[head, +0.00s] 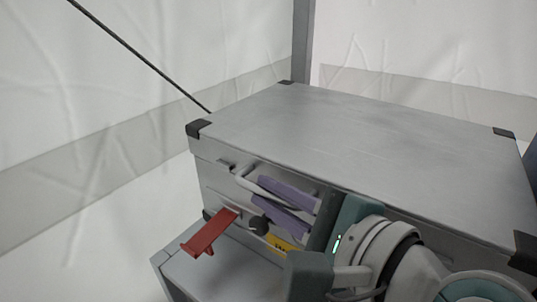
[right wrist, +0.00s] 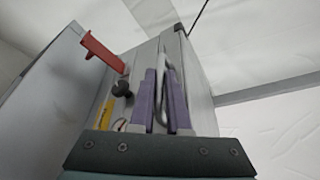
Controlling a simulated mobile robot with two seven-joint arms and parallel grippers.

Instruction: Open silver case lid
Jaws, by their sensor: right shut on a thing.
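The silver case (head: 350,130) has black corner caps and a flat grey lid; the lid looks shut. On its front are a pale bar handle (head: 243,181), a black knob (head: 259,225) and a red latch (head: 210,233) that sticks out. My right gripper (head: 262,194) has its purple fingers either side of the handle and is shut on it. The right wrist view shows the handle (right wrist: 163,62) between the two fingers (right wrist: 163,88), with the red latch (right wrist: 102,52) and knob (right wrist: 122,88) beside them. My left gripper is not in view.
The case stands on a grey surface (head: 225,270) that reaches out in front of it. A yellow label (head: 281,243) is on the case front, partly hidden by my gripper. White tent walls (head: 200,50), a grey post (head: 303,40) and a dark cord (head: 140,55) are behind.

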